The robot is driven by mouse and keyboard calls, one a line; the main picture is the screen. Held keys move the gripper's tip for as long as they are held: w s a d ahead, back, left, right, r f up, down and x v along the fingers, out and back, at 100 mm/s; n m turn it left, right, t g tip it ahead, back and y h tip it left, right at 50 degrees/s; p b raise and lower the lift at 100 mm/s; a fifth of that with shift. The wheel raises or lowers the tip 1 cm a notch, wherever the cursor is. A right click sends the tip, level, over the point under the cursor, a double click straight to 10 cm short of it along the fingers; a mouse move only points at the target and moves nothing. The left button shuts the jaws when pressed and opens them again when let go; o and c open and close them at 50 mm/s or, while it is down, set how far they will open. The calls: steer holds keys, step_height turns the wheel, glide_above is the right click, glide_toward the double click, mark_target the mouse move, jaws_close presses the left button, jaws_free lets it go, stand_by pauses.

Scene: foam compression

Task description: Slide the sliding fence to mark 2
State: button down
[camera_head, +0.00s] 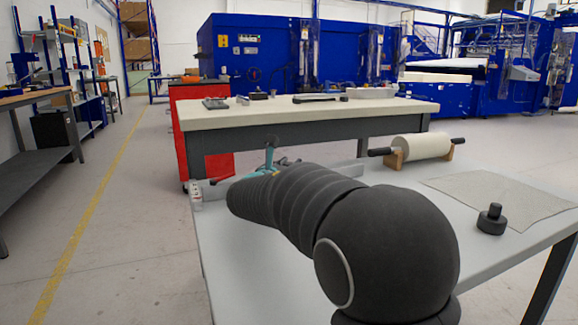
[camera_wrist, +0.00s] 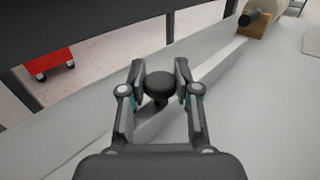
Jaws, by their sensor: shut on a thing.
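My gripper (camera_wrist: 159,78) is shut around a dark round knob (camera_wrist: 160,88) in the wrist view, with one finger on each side. The knob appears to belong to the sliding fence, whose body is mostly hidden under my fingers. A long pale grey bar (camera_wrist: 222,62) runs diagonally from beneath the knob towards the upper right; I cannot tell whether it is the fence or its guide. In the head view my gripper (camera_head: 268,168) is partly hidden behind my dark arm. I cannot read mark 2 in either view.
A pale roller (camera_head: 420,147) with dark handles rests on wooden supports at the table's back. A grey cloth sheet (camera_head: 505,195) and a black knobbed weight (camera_head: 491,219) lie to the right. A second bench (camera_head: 300,110) stands behind. The table's left front surface (camera_head: 240,265) is clear.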

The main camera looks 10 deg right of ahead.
steer(key=shift+w+a+p, duration=0.15)
steer(key=shift+w+p, duration=0.1)
steer(key=shift+w, duration=0.5)
steer(key=shift+w+a+p, duration=0.15)
steer(key=shift+w+p, duration=0.05)
steer(key=shift+w, duration=0.55)
steer(key=c, duration=0.8)
jaws_free()
steer(key=shift+c, duration=0.2)
steer(key=shift+s, duration=0.1)
steer(key=v, duration=1.2)
